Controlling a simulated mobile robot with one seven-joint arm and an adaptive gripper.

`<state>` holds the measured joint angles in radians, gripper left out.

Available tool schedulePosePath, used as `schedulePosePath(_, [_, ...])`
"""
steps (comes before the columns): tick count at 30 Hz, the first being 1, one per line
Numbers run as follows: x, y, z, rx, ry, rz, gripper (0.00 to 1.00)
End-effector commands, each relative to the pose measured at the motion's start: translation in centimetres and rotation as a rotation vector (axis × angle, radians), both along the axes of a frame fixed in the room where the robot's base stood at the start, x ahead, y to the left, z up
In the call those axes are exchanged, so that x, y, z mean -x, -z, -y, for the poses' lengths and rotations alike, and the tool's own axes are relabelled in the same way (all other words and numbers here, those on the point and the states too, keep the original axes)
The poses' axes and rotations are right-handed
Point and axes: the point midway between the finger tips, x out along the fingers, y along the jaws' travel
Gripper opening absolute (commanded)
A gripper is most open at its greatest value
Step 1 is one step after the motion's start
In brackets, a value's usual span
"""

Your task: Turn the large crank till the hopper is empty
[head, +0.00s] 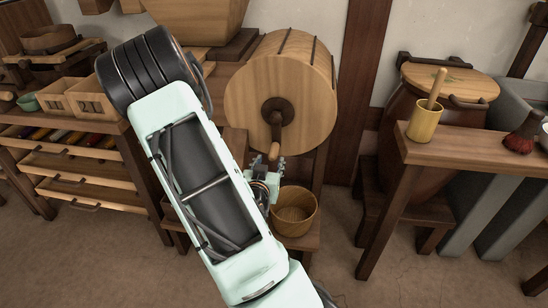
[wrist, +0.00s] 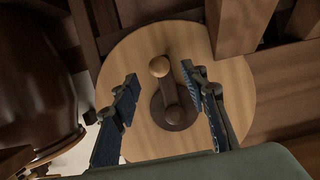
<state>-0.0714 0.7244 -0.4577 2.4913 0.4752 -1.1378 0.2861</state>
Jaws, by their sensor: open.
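The large crank (head: 279,118) is a dark arm on a round hub at the centre of a wooden drum (head: 310,85). It hangs downward and ends in a pale wooden knob (head: 273,152). In the wrist view the crank (wrist: 172,95) and its rounded knob (wrist: 158,67) face me. My gripper (head: 267,164) is just below the knob in the head view. In the wrist view its two fingers stand open (wrist: 160,77), one on each side of the knob. I cannot tell whether either touches it. A wooden hopper (head: 205,20) sits above the drum; its contents are out of view.
A wooden tub (head: 307,217) stands below the drum. A drawer bench (head: 100,165) with boxes is at left. At right a table (head: 470,150) holds a yellow cup (head: 425,122), before a large lidded jar (head: 400,110). The floor in front is clear.

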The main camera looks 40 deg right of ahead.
Motion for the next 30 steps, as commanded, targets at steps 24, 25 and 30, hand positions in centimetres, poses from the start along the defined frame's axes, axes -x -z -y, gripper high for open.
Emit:
schedulePosePath(24, [-4.0,1.9,4.8,0.0,0.0,0.0,0.41])
schedulePosePath(25, [-4.0,1.8,4.8,0.0,0.0,0.0,0.41])
schedulePosePath(30, [-4.0,1.8,4.8,0.0,0.0,0.0,0.3])
